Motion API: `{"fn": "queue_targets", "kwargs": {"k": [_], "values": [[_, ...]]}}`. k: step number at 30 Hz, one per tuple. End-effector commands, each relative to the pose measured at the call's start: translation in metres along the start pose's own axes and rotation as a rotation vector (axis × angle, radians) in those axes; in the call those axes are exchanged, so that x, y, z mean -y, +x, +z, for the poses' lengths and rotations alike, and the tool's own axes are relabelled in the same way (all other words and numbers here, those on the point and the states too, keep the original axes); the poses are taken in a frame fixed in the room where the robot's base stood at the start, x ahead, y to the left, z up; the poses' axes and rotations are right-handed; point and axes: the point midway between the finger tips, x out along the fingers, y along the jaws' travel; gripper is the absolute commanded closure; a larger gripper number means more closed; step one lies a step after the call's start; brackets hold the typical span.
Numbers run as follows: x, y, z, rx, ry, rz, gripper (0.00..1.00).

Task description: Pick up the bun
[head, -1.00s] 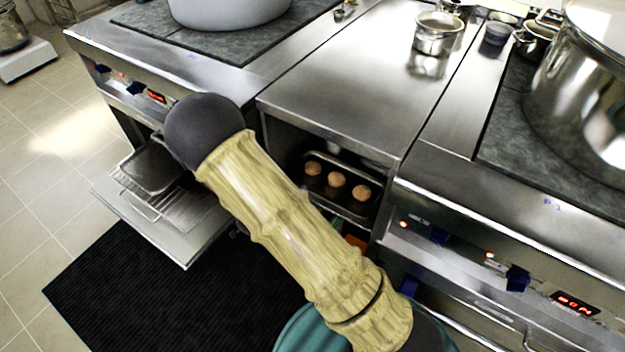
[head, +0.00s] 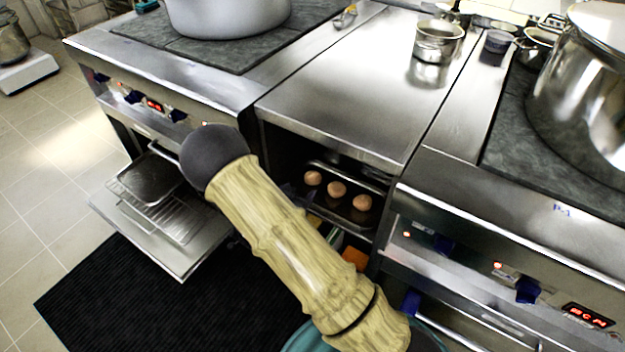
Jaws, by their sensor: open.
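Three round brown buns sit in a row on a dark tray (head: 343,216) on the shelf under the middle steel counter. The left bun (head: 313,178), the middle bun (head: 336,189) and the right bun (head: 362,203) are all in plain sight. My arm crosses the picture from the lower right to a dark rounded joint at the upper left, in front of the shelf's left part. I cannot make out my gripper; my arm and the shadow by the tray's left end may hide it.
The steel counter (head: 350,80) overhangs the shelf. An open oven door (head: 190,245) with a rack and a tray (head: 150,180) juts out at the left. Stoves with large pots (head: 228,15) flank the counter. A black mat (head: 120,300) covers the floor in front.

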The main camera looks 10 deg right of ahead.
Motion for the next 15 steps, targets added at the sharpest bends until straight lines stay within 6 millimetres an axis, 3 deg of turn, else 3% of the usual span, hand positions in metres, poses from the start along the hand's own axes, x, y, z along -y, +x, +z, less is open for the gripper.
{"fn": "queue_targets", "kwargs": {"k": [7,15], "values": [[0.002,0.043,0.002,-0.002,-0.001,-0.003,0.38],[0.003,0.054,0.001,0.0,-0.004,-0.006,0.38]]}}
